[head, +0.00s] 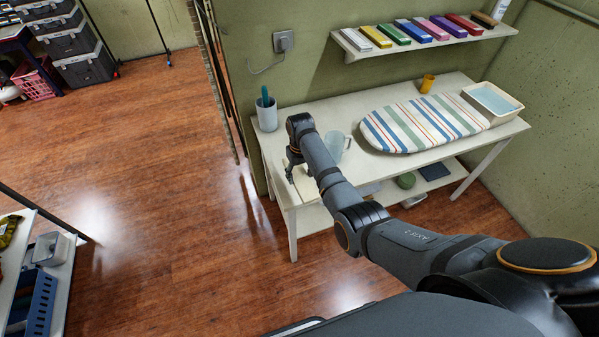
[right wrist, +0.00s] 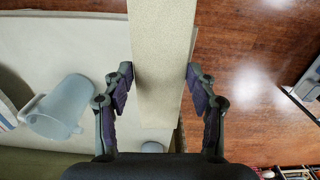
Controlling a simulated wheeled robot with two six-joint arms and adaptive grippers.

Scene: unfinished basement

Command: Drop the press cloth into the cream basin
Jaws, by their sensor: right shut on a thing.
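My right gripper (head: 292,165) is at the left end of the white table in the head view. In the right wrist view its fingers (right wrist: 158,85) are shut on a long beige strip, the press cloth (right wrist: 162,60), which lies between them. In the head view a pale piece of the cloth (head: 306,184) shows beside the gripper, partly hidden by my arm. The cream basin (head: 480,108), with pale blue inside, stands at the right end of the table, away from the gripper. My left gripper is not in view.
A striped ironing pad (head: 425,121) lies between gripper and basin. A clear bluish jug (head: 336,146) stands close to my right arm. A grey pot (head: 266,115) and an orange cup (head: 427,83) stand behind. A shelf (head: 430,43) with coloured blocks hangs above.

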